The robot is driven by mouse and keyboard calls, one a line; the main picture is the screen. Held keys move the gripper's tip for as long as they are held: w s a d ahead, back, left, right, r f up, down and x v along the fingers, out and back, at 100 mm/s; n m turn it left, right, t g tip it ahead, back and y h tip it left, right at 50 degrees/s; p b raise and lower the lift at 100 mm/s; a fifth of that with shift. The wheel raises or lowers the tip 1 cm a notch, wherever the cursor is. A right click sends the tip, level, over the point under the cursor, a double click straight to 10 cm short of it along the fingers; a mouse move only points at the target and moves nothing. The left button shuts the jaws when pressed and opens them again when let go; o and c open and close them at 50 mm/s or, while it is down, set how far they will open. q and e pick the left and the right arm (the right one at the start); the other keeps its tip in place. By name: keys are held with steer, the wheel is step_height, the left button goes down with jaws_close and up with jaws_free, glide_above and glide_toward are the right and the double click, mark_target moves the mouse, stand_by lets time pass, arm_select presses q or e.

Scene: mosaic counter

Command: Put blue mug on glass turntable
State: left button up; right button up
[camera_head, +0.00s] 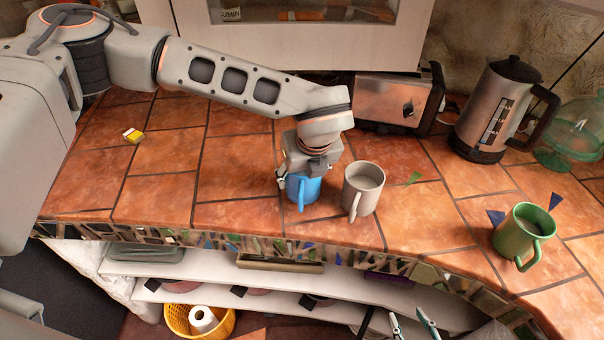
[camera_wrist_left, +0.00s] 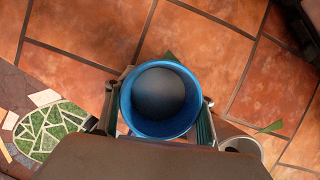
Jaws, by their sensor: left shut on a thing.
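The blue mug (camera_head: 303,190) is upright at the counter's front, its handle toward the front edge. My left gripper (camera_head: 301,178) comes down over it and is shut on it. In the left wrist view the blue mug (camera_wrist_left: 160,100) sits between the two fingers (camera_wrist_left: 158,122), its round opening facing the camera. I cannot tell whether its base touches the counter. My right gripper (camera_head: 412,326) shows at the bottom of the head view, its fingertips apart and empty, below the counter edge.
A grey mug (camera_head: 364,189) stands close right of the blue one. A green mug (camera_head: 524,232), a steel coffee pot (camera_head: 492,110), a toaster (camera_head: 388,100) and green glassware (camera_head: 578,128) are farther right. A small yellow-white block (camera_head: 133,136) lies left. The left counter is mostly clear.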

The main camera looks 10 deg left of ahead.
arm_select(q)
steer(key=shift+f, duration=0.1)
steer(key=shift+f, duration=0.15)
steer(key=o, duration=1.5)
